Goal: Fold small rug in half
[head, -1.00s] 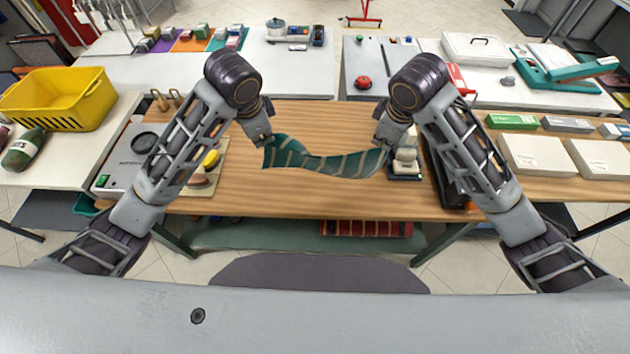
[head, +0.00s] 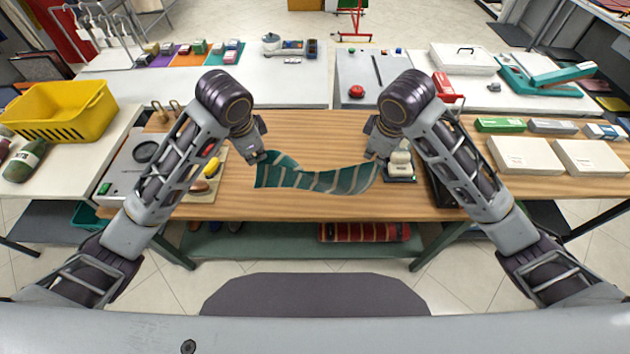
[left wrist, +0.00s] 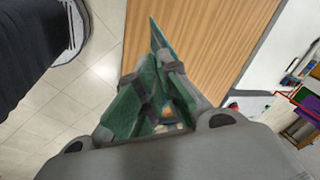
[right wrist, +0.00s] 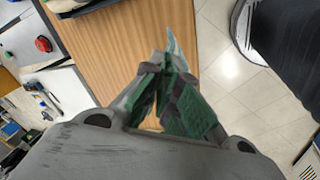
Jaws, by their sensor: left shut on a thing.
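The small rug (head: 315,181) is a teal-green cloth with pale stripes. It hangs in a shallow sag between my two grippers, in front of the wooden table in the head view. My left gripper (head: 264,158) is shut on its left end, and my right gripper (head: 376,159) is shut on its right end. A thin teal strip of the rug shows beyond the fingertips in the left wrist view (left wrist: 158,36) and in the right wrist view (right wrist: 173,43). I cannot tell whether the rug's lower edge touches the table. The gripped corners are mostly hidden by the fingers.
The wooden table (head: 300,128) is clear in the middle. A board with a yellow item (head: 212,167) lies at the left, and a small device with a pale stack (head: 400,162) stands close to my right gripper. White boxes (head: 527,154) lie at the right.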

